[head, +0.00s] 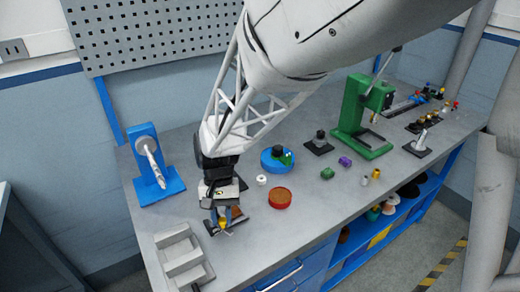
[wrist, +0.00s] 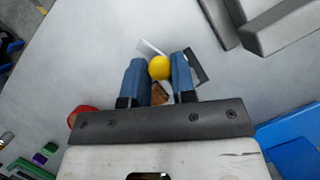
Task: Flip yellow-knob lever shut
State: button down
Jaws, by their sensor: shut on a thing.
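The yellow knob (wrist: 159,68) of the lever sits between the two blue fingertips of my gripper (wrist: 157,75) in the wrist view. The gripper is shut on it. In the head view my gripper (head: 225,222) is low over the bench, with the yellow knob (head: 223,224) just showing at the fingertips. A light metal strip and a dark flat plate (wrist: 197,66) show around the knob in the wrist view. An orange-brown part (wrist: 159,93) lies between the fingers. The fingers hide most of the lever and its base, so I cannot tell the lever's angle.
A grey stepped block (head: 183,262) stands left of my gripper. A blue stand (head: 154,168) is behind it. A red round dish (head: 280,198), a blue round base (head: 277,160) and a small white ring (head: 262,180) lie to the right. A green press (head: 362,115) stands farther right.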

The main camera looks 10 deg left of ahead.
jog(key=n, duration=0.1)
jog(key=w+n+h, duration=0.1)
jog(key=n, duration=0.2)
jog(key=shift+w+d+t, duration=0.15)
jog(key=shift+w+t, duration=0.1)
jog(key=shift+t, duration=0.05)
jog(key=n, duration=0.1)
jog(key=w+n+h, duration=0.1)
jog(key=shift+n+t, duration=0.4)
jog(key=n, duration=0.1)
jog(key=n+t, duration=0.1)
jog(key=w+n, duration=0.1)
jog(key=shift+w+a+n+h, duration=0.1)
jog(key=shift+a+n+h, duration=0.2)
jog(key=shift+h, duration=0.1)
jog(key=shift+w+a+n+t, duration=0.3)
jog(key=shift+n+t, duration=0.15)
jog(key=shift+n, duration=0.5)
jog(key=shift+w+a+n+t, duration=0.25)
jog(key=shift+n+t, duration=0.2)
jog(key=shift+n, duration=0.5)
jog(key=c, duration=1)
grip_release()
jog(key=shift+o, duration=0.2)
jog(key=shift+r, duration=0.15)
